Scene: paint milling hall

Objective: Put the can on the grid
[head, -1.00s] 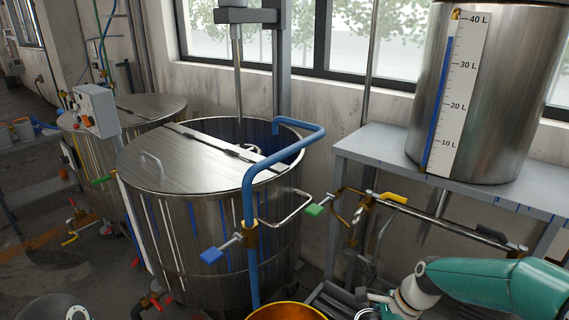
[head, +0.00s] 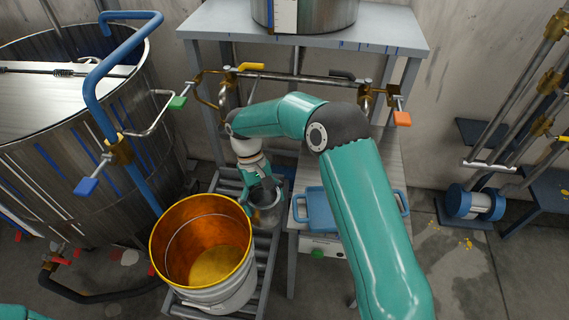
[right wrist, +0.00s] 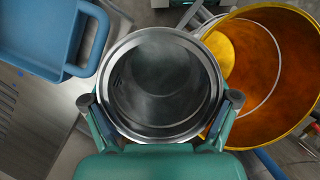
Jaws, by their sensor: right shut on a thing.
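My right gripper (head: 262,190) reaches down from above, and its fingers are shut on an open, empty-looking metal can (head: 270,216). In the right wrist view the can (right wrist: 160,88) is seen from above, with a finger on either side of its rim. The can is upright, right behind and beside a large bucket (head: 225,292) with an orange inside. A grey slatted grid (head: 262,268) lies under the bucket and runs back under the can. I cannot tell whether the can's base touches the grid. My left gripper is out of view.
A blue tray (head: 318,210) lies on a bench right of the can. A steel tank (head: 60,150) with a blue pipe stands at the left. A grey table (head: 350,35) and valve pipes are behind. A blue motor unit (head: 475,203) is at the right.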

